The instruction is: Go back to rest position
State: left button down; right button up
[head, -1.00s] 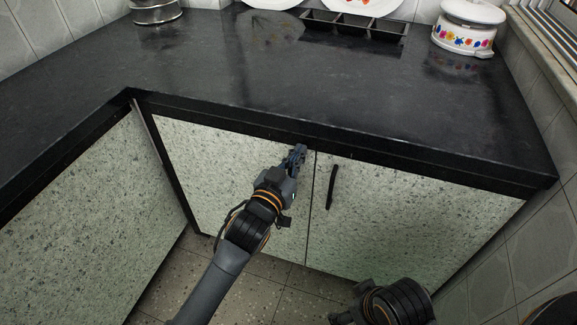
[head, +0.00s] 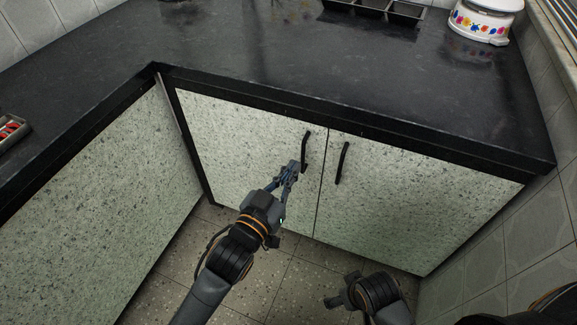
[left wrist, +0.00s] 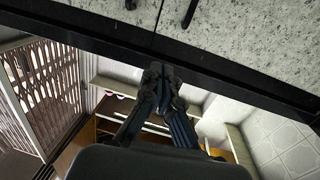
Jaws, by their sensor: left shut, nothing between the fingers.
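My left gripper (head: 293,166) is shut and empty. In the head view it is in front of the left cabinet door (head: 235,145), its fingertips close to that door's black handle (head: 306,150); I cannot tell whether they touch. In the left wrist view the closed fingers (left wrist: 158,72) show with nothing between them, below a dark edge and a speckled panel. Part of my right arm (head: 378,295) is low at the right of the head view. Its finger opening cannot be made out. No tumblers are in view.
The black countertop (head: 330,75) runs above the cabinets, its front edge over the doors. A black tray (head: 372,8) and a white flowered pot (head: 482,22) stand at the back. The right door has a black handle (head: 342,162).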

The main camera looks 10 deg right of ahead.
pick_arm(q)
jog(key=shift+s+a, duration=0.1)
jog(key=shift+s, duration=0.05)
pick_arm(e)
jog(key=shift+f, duration=0.2)
